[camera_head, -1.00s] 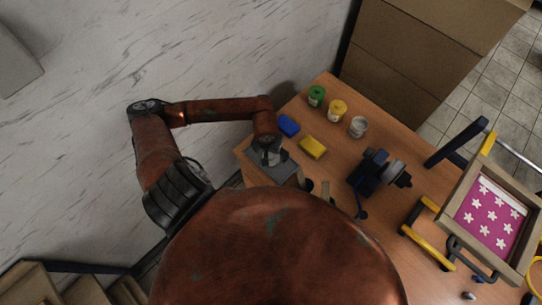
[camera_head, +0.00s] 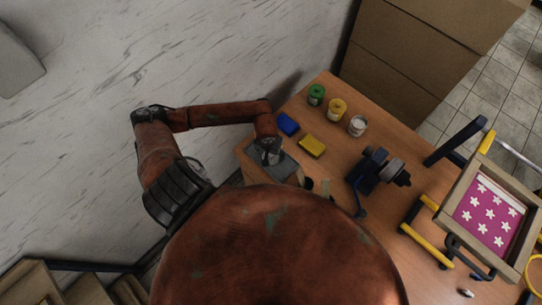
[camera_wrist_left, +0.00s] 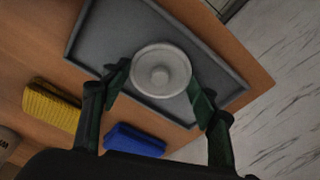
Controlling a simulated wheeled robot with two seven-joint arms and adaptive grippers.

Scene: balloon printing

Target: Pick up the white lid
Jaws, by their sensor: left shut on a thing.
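The white lid (camera_wrist_left: 160,70) is round with a small knob in its middle, and shows in the left wrist view. It is over the grey tray (camera_wrist_left: 103,28); I cannot tell if it touches the tray. My left gripper (camera_wrist_left: 160,88) has its two dark green fingers on either side of the lid, shut on it. In the head view the left gripper (camera_head: 270,158) is over the grey tray (camera_head: 284,167) at the table's left edge, and the lid is hidden there. My right gripper is not in view.
A blue sponge (camera_head: 288,124) and a yellow sponge (camera_head: 312,146) lie beside the tray. Green (camera_head: 316,95), yellow (camera_head: 337,109) and white (camera_head: 357,126) jars stand behind them. A dark clamp device (camera_head: 377,172) and a printing frame (camera_head: 488,217) are to the right.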

